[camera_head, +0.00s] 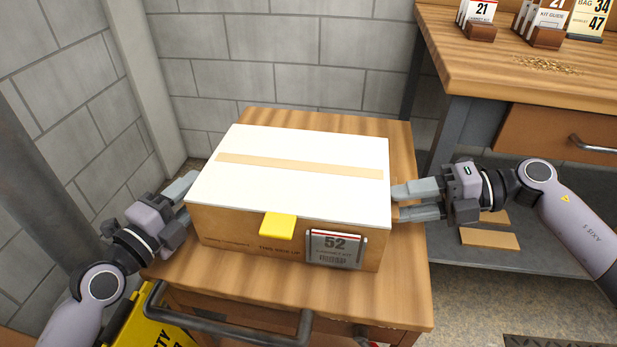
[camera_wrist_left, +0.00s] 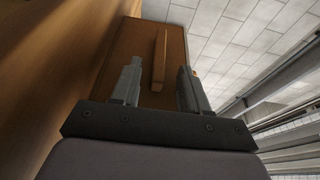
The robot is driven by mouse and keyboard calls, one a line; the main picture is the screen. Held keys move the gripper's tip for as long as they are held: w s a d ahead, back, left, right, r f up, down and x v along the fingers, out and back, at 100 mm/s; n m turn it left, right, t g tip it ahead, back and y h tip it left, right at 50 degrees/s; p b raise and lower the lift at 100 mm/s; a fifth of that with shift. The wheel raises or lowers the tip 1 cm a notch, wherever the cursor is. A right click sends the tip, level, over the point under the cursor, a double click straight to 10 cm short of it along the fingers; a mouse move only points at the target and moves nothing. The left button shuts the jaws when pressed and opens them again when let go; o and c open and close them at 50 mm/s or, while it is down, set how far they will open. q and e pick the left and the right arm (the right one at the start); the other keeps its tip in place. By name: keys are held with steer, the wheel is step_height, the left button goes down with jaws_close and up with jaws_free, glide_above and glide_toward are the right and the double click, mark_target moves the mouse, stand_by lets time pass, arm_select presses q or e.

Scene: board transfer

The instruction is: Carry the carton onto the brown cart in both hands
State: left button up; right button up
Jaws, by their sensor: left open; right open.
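The carton (camera_head: 300,185) has a white top with a tan tape strip, brown sides, a yellow tab and a "52" label on its front. It rests flat on a brown wood-topped cart or stand (camera_head: 395,295), whose base is out of view. My left gripper (camera_head: 184,200) is open at the carton's left side, its fingertips partly hidden. The left wrist view shows the open fingers (camera_wrist_left: 160,68) on either side of a raised strip on the brown carton side (camera_wrist_left: 125,55). My right gripper (camera_head: 399,202) is open, fingertips at the carton's right side; contact is unclear.
A dark bar handle (camera_head: 230,326) runs along the front, with a yellow sign (camera_head: 150,325) below left. A wooden workbench (camera_head: 495,65) with label cards stands at right, above a grey lower shelf (camera_head: 465,258) with flat wooden pieces. Grey block walls (camera_head: 290,50) close off the back and left.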

arm_select(q)
steer(key=v, duration=1.1)
steer(key=shift+f, duration=0.1)
steer(key=shift+s, duration=0.1)
arm_select(e)
steer(key=v, duration=1.2)
